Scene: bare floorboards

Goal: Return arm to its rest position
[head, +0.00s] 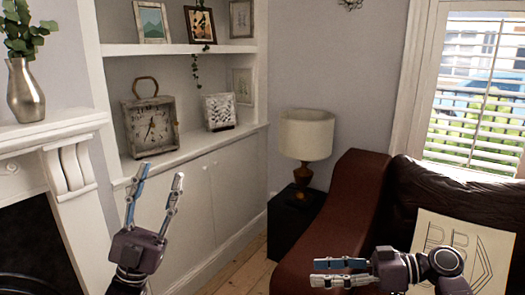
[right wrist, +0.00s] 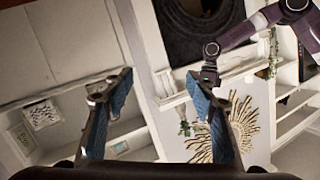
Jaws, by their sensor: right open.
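My left gripper (head: 160,172) points upward in the head view, in front of the white built-in cabinet. Its two fingers are spread apart with nothing between them. My right gripper (head: 313,272) is low in the head view, pointing left in front of the brown leather sofa. Its fingers are apart and empty. The right wrist view shows the same gripper (right wrist: 163,84) with its blue-padded fingers wide open and nothing between them. Part of my other arm (right wrist: 250,35) shows at the upper right there.
A brown sofa (head: 335,215) with a patterned cushion (head: 462,245) fills the right side. A lamp (head: 305,140) stands on a dark side table (head: 292,215). Shelves with a clock (head: 150,128) and a white fireplace (head: 75,180) are at the left. Some bare floor (head: 245,265) shows between.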

